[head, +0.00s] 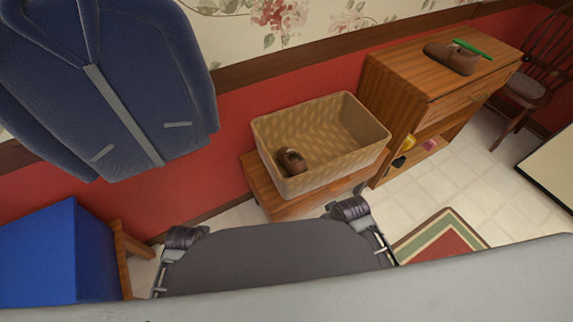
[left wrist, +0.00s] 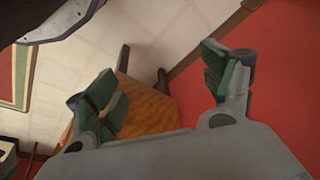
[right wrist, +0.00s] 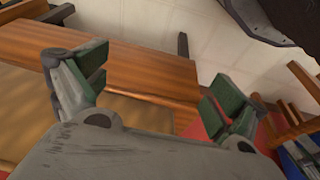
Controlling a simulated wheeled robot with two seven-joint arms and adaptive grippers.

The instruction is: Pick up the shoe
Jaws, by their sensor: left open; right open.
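A brown shoe (head: 452,58) lies on top of the wooden cabinet at the upper right of the head view. A second brown, shoe-like object (head: 293,160) rests inside the wicker basket, at its near left corner; the basket wall hides part of it. My left gripper (left wrist: 162,80) is open and empty in the left wrist view, near an orange-brown wooden piece and the red wall. My right gripper (right wrist: 157,85) is open and empty in the right wrist view, in front of wooden furniture. Neither wrist view shows a shoe. Neither gripper's fingers show clearly in the head view.
The basket (head: 352,108) stands on a low wooden bench (head: 262,190) against the red wall. A green object (head: 472,48) lies by the shoe on the cabinet (head: 385,85). A blue box (head: 55,250) is at lower left. Tiled floor (head: 450,170) is open at right.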

